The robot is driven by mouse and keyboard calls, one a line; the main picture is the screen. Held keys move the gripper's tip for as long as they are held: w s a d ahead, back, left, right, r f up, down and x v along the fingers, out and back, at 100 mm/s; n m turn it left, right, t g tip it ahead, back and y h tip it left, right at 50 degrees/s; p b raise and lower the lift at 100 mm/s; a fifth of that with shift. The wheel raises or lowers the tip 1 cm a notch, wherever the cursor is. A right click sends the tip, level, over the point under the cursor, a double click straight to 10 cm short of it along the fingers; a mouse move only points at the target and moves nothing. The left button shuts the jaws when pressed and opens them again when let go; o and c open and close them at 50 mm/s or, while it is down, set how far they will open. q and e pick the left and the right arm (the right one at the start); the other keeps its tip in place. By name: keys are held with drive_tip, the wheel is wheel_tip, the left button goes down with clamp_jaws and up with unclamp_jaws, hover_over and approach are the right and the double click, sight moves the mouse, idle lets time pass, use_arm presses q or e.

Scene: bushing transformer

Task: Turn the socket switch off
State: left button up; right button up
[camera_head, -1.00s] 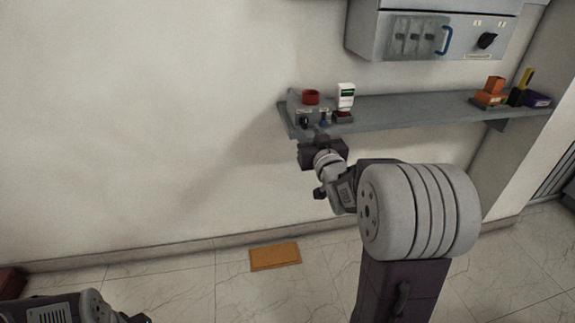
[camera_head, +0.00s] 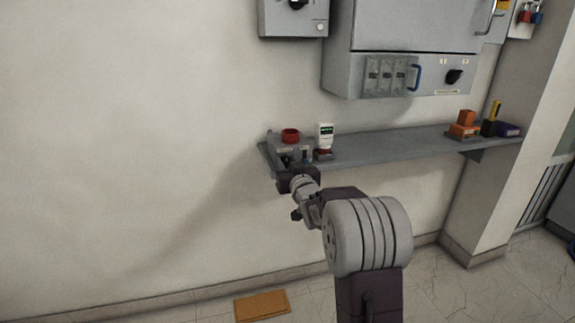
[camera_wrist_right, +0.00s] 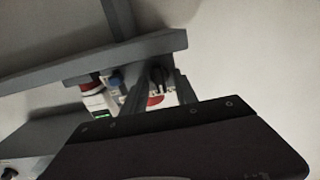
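A small grey socket box (camera_head: 293,146) with a red ring-shaped part (camera_head: 290,135) on top stands at the left end of the wall shelf. A dark knob, likely the switch, is on its front; it shows in the right wrist view (camera_wrist_right: 160,74). My right gripper (camera_head: 291,174) is at the front of this box, partly covering it. In the right wrist view my right gripper's fingers (camera_wrist_right: 161,94) are apart, with the knob beyond and between them. I cannot tell whether they touch it. The knob's setting is unclear. My left gripper is not in view.
The grey shelf (camera_head: 390,146) holds a white device (camera_head: 325,136) close right of the box. A grey cabinet (camera_head: 430,40) with a black rotary switch (camera_head: 455,76) hangs above.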

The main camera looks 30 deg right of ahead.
clamp_jaws()
drive_tip(key=n+b, duration=0.1)
drive_tip(key=n, duration=0.1)
drive_tip(key=n+b, duration=0.1)
drive_tip(key=n, duration=0.1)
drive_tip(key=shift+a+f+b, duration=0.1)
drive_tip(key=shift+f+b, duration=0.1)
drive_tip(key=shift+b, duration=0.2)
drive_tip(key=n+b, duration=0.4)
drive_tip(key=n, duration=0.1)
drive_tip(key=shift+f, duration=0.1)
drive_tip(key=n+b, duration=0.3)
drive_tip(key=n, duration=0.1)
drive_tip(key=shift+a+n, duration=0.1)
drive_tip(key=shift+n, duration=0.3)
drive_tip(key=shift+n+b, duration=1.45)
drive_tip(key=shift+n, duration=0.55)
